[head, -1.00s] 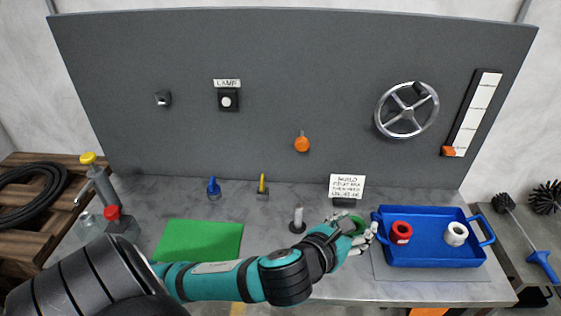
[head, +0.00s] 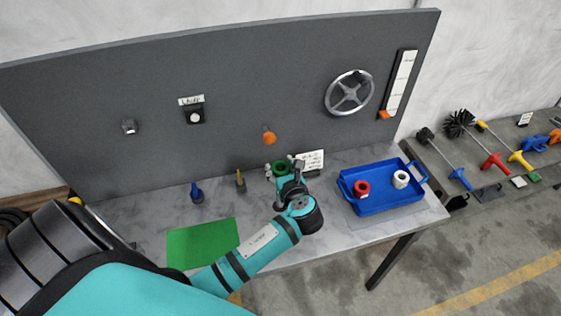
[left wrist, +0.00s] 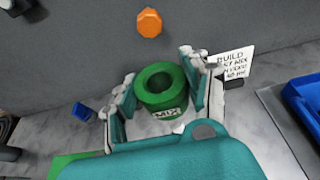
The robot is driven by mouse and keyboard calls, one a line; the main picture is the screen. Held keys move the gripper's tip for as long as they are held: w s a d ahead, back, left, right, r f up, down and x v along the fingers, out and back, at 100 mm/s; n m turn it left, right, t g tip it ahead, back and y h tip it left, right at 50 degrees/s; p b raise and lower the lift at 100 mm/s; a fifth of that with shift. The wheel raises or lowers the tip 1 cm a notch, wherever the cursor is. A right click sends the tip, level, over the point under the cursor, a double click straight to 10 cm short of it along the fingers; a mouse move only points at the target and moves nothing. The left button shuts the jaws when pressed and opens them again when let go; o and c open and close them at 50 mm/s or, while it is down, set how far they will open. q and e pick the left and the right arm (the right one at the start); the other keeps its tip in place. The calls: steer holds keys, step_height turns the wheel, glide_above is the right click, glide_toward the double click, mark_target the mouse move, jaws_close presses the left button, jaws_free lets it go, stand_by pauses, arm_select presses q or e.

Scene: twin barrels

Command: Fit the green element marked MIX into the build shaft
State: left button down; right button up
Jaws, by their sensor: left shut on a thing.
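The green element (head: 281,167) is a thick ring with an open hole. Its MIX label shows in the left wrist view (left wrist: 165,88), where the ring looks roughly upright. My left gripper (head: 284,169) is shut on it, with a finger on each side, in front of the grey panel. The build shaft, a pale upright post in the earlier head view, is hidden now behind my gripper and the element. I cannot tell whether the ring is over it or around it. The BUILD sign (head: 309,160) stands just to the right. My right gripper is out of view.
A blue tray (head: 384,208) to the right holds a red ring (head: 362,188) and a white ring (head: 400,179). A green mat (head: 203,244) lies at the left. A blue-handled (head: 196,192) and a yellow-handled fitting (head: 240,181) stand left of my gripper. An orange knob (head: 269,138) is on the panel.

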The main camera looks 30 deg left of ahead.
arm_select(q)
steer(key=shift+a, duration=0.2)
steer(key=shift+s+r, duration=0.1)
steer(key=shift+d+r+p, duration=0.1)
steer(key=shift+r+p, duration=0.05)
steer(key=shift+p, duration=0.5)
steer(key=shift+f+b, duration=1.7)
steer(key=shift+f, duration=1.35)
steer(key=shift+p, duration=0.65)
steer(key=shift+p, duration=0.55)
steer(key=shift+f+b, duration=2.8)
steer(key=shift+f, duration=1.7)
